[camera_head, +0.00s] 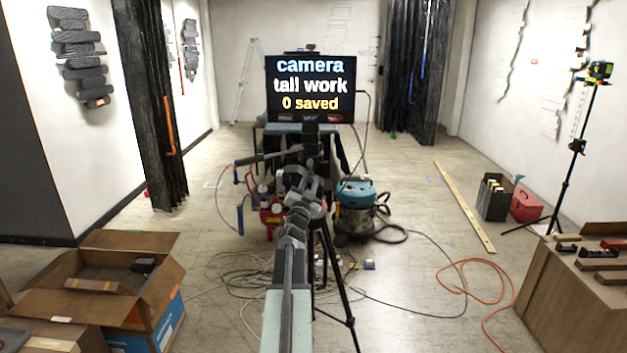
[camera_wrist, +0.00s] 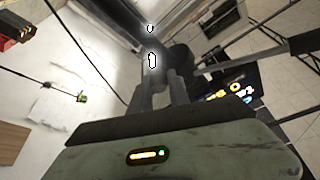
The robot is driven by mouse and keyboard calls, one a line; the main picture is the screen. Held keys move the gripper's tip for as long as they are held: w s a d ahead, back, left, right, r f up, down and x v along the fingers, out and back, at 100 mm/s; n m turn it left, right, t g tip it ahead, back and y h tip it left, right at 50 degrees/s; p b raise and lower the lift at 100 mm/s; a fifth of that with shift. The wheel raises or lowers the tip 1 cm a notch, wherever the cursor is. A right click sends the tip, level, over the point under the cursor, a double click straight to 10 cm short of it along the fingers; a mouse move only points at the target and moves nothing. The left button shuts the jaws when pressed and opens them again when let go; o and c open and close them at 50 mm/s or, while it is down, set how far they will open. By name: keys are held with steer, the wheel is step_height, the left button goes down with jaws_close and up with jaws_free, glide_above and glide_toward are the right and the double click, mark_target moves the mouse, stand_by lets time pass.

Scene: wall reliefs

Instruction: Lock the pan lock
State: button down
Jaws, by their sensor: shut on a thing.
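My arm reaches forward to the dark tripod head, where my gripper (camera_head: 302,190) blends with the grey parts. In the wrist view my gripper (camera_wrist: 160,82) has its fingers closed on a dark part of the tripod head, apparently the pan lock (camera_wrist: 181,60). The exact grip is partly hidden, and I cannot tell the lock's setting.
The monitor reads "camera tall work 0 saved". A blue vacuum (camera_head: 356,207) stands right of the tripod. Cables and an orange cord (camera_head: 470,287) cross the floor. An open cardboard box (camera_head: 105,285) is at left, a wooden crate (camera_head: 575,300) at right. Floor further back is mostly clear.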

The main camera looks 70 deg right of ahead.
steer(key=shift+w+m+g, duration=0.15)
steer(key=shift+m+g, duration=0.15)
steer(key=shift+m, duration=0.4)
steer(key=c, duration=1.3)
jaws_free()
steer(key=b+v, duration=0.2)
steer(key=v, duration=0.6)
